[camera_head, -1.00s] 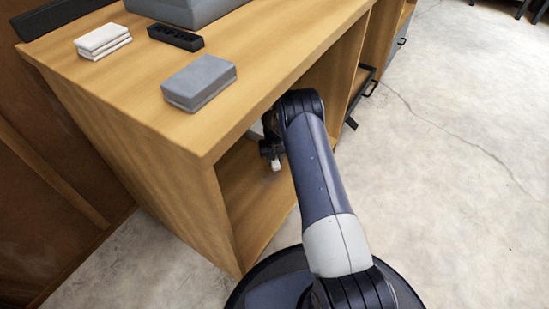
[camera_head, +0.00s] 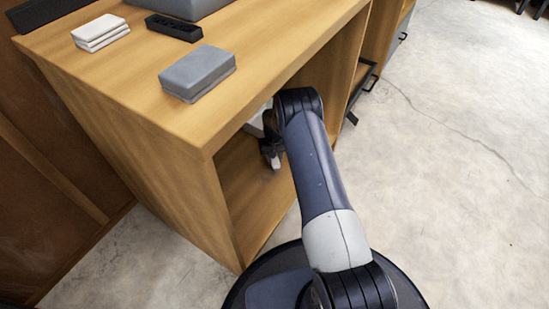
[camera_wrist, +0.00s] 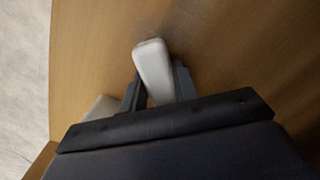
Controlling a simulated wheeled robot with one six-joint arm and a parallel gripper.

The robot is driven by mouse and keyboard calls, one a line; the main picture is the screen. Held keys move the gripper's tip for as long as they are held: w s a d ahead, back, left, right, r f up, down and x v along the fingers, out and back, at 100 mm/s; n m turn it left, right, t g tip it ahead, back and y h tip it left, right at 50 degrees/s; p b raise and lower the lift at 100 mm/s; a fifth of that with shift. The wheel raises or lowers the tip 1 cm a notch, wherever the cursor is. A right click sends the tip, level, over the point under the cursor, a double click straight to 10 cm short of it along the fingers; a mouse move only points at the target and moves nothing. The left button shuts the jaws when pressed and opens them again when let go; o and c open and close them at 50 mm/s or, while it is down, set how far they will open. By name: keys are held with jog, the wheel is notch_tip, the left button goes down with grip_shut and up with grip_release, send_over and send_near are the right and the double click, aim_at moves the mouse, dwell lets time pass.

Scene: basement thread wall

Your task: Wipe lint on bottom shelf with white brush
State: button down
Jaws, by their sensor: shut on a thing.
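My gripper (camera_head: 271,150) is inside the open lower compartment of the wooden unit, just above the bottom shelf (camera_head: 250,200). In the wrist view my gripper (camera_wrist: 158,92) is shut on the white brush (camera_wrist: 152,62), whose pale rounded end sticks out past the fingers over the shelf. A faint greyish patch of lint (camera_wrist: 190,18) shows on the shelf beyond the brush. I cannot tell whether the brush touches the shelf. In the head view the brush is mostly hidden by my gripper and arm.
On the unit's top (camera_head: 130,85) are a grey box (camera_head: 197,73), a white stack (camera_head: 100,32), a black tray (camera_head: 174,27) and a larger grey case (camera_head: 190,6). A pale object (camera_head: 256,122) is deeper in the compartment. Open concrete floor (camera_head: 450,180) lies to the right.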

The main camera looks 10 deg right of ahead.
aim_at(266, 181)
jog(key=shift+f, duration=0.85)
jog(key=shift+s+a+r+p, duration=0.15)
jog(key=shift+s+a+p, duration=0.3)
jog(key=shift+s+a, duration=0.25)
jog(key=shift+s+a+f+p, duration=0.2)
jog(key=shift+s+a+p, duration=0.25)
jog(key=shift+s+a, duration=1.5)
jog(key=shift+s+a+r+p, duration=0.1)
jog(key=shift+s+a+p, duration=0.25)
jog(key=shift+s+a, duration=0.85)
jog(key=shift+s, duration=0.1)
jog(key=shift+s+d+f, duration=0.2)
jog(key=shift+s+d, duration=0.15)
jog(key=shift+d, duration=0.05)
jog(key=shift+w+d+b, duration=1.15)
jog(key=shift+b, duration=0.15)
jog(key=shift+w+d+r, duration=0.15)
jog(key=shift+w+d, duration=0.6)
jog(key=shift+w, duration=0.05)
jog(key=shift+w+d+r, duration=0.1)
jog(key=shift+w+d, duration=0.65)
